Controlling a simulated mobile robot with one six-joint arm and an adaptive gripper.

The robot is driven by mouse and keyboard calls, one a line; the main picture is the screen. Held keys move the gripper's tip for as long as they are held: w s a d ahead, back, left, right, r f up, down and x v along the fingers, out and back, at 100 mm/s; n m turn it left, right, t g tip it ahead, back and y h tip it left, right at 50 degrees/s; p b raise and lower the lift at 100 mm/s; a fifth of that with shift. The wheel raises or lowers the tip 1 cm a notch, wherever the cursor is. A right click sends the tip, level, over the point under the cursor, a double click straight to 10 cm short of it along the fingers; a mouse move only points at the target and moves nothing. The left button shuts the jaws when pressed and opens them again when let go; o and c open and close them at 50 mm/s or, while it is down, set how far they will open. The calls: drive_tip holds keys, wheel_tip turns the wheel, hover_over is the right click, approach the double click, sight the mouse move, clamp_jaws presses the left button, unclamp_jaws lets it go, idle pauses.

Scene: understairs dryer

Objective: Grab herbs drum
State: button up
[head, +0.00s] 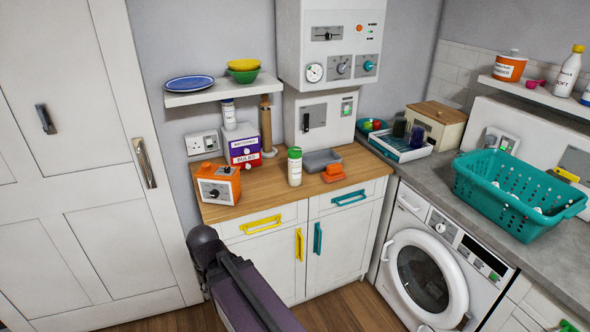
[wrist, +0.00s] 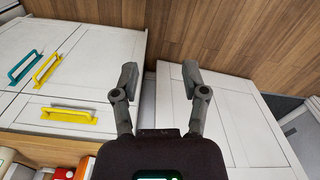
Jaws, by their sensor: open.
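A white drum with a green lid (head: 294,166) stands upright on the wooden counter (head: 262,188), just left of a grey tray and an orange item. Its label is too small to read, but it looks like the herbs drum. My gripper (wrist: 159,78) is open in the wrist view, with nothing between its fingers. It points down past the cabinet front towards the wood floor, apart from the drum. In the head view my arm comes up from the bottom, left of the cabinet, and the fingers cannot be made out.
A shelf (head: 223,91) hangs above the counter's left part.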

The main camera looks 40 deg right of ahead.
drive_tip(key=shift+a, duration=0.1)
drive_tip(key=o, duration=0.5)
drive_tip(key=shift+w, duration=0.1)
drive_tip(key=shift+c, duration=0.2)
drive_tip(key=shift+o, duration=0.7)
drive_tip(key=shift+w+d+f, duration=0.1)
drive_tip(key=shift+w+d, duration=0.05)
drive_tip(key=shift+d, duration=0.1)
drive_tip(key=w+d+r+n+t+h+b, duration=0.3)
drive_tip(key=w+d+n, duration=0.3)
drive_tip(key=d+n, duration=0.3)
drive_tip(key=w+d+r+n+t+h+b, duration=0.3)
drive_tip(key=d+n, duration=0.6)
drive_tip(key=d, duration=0.9)
drive_tip(key=w+d+r+n+t+h+b, duration=0.3)
drive_tip(key=w+d+n+t+h, duration=0.3)
drive_tip(key=w+d+n, duration=0.3)
drive_tip(key=shift+w+d+r+n+t, duration=0.15)
drive_tip(key=shift+w+d+n+t, duration=0.5)
drive_tip(key=shift+d, duration=1.65)
drive_tip(key=shift+w+m, duration=0.35)
drive_tip(key=shift+w, duration=0.05)
